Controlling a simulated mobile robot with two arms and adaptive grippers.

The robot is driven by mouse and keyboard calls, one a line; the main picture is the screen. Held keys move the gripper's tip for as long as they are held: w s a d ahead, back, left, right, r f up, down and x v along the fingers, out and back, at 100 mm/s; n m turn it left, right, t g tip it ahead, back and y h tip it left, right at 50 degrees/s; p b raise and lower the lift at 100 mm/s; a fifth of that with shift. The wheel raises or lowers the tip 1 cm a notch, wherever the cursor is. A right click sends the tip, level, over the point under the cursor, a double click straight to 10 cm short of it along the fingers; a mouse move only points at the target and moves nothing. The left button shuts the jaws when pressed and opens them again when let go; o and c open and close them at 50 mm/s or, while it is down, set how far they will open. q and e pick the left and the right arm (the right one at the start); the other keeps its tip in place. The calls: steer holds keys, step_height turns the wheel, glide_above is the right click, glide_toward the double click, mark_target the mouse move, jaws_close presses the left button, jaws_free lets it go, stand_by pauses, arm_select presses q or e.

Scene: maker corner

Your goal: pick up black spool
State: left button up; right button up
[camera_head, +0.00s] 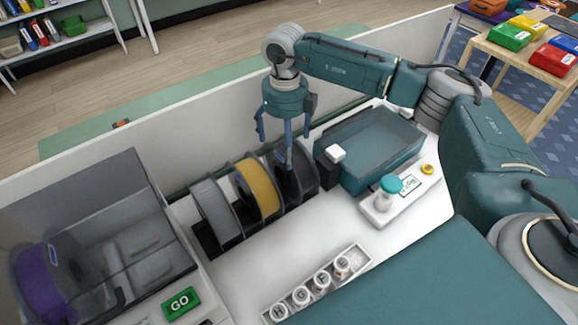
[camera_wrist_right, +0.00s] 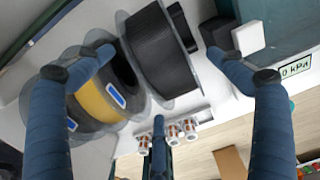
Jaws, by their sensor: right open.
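The black spool (camera_head: 303,172) stands upright in a dark rack at the right end of a row of spools. My right gripper (camera_head: 285,135) is above it, with its fingers pointing down and one finger overlapping the spool's left side in the head view. In the right wrist view the black spool (camera_wrist_right: 160,55) lies between the spread fingers of my right gripper (camera_wrist_right: 160,62). The fingers are open and hold nothing. Whether any finger touches the spool I cannot tell. My left gripper is not in view.
A yellow spool (camera_head: 258,190) and a grey spool (camera_head: 215,209) stand left of the black one. A black block with a white cube (camera_head: 336,153) and a teal-walled tank (camera_head: 370,150) stand close on its right. Labelled jars (camera_head: 321,281) are in front.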

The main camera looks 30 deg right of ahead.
steer(key=shift+f+p, duration=0.3)
steer(key=shift+f, duration=0.1)
steer(key=f+p, duration=0.1)
steer(key=f, duration=0.2)
steer(key=shift+s+a+f+p, duration=0.15)
steer(key=shift+a+f+p, duration=0.1)
steer(key=shift+p, duration=0.1)
steer(key=shift+d+f, duration=0.1)
steer(key=shift+f, duration=0.4)
steer(key=c, duration=1.7)
steer(key=shift+r, duration=0.15)
steer(key=c, duration=0.4)
steer(key=shift+o, duration=0.2)
steer(key=shift+r, duration=0.1)
